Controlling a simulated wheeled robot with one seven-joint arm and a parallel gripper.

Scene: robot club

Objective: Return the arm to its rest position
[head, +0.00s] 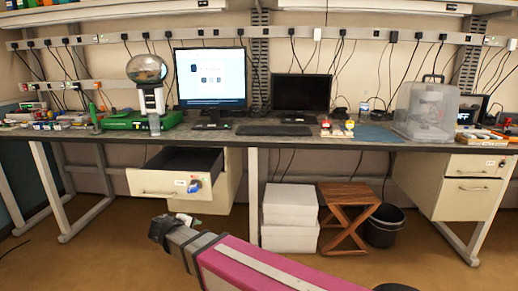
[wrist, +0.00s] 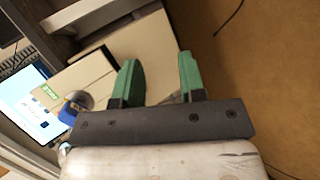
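My arm (head: 255,266) reaches in from the lower right of the head view, pink with a pale stripe. My gripper is at its far end, low in front of the desk; its fingers are hard to make out there. In the wrist view my gripper (wrist: 158,62) shows two green fingers standing apart with nothing held between them. Beyond the fingers are the pale drawer cabinet and brown floor. In the head view an open drawer (head: 160,184) sticks out under the desk, behind and above my gripper, with a blue thing (head: 194,186) at its front.
The long desk (head: 345,142) carries monitors, a keyboard, a green-based machine and a clear case (head: 425,110). White boxes (head: 290,204), a wooden stool (head: 347,205) and a black bin (head: 384,225) stand beneath. Brown floor (head: 90,260) is clear at the left.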

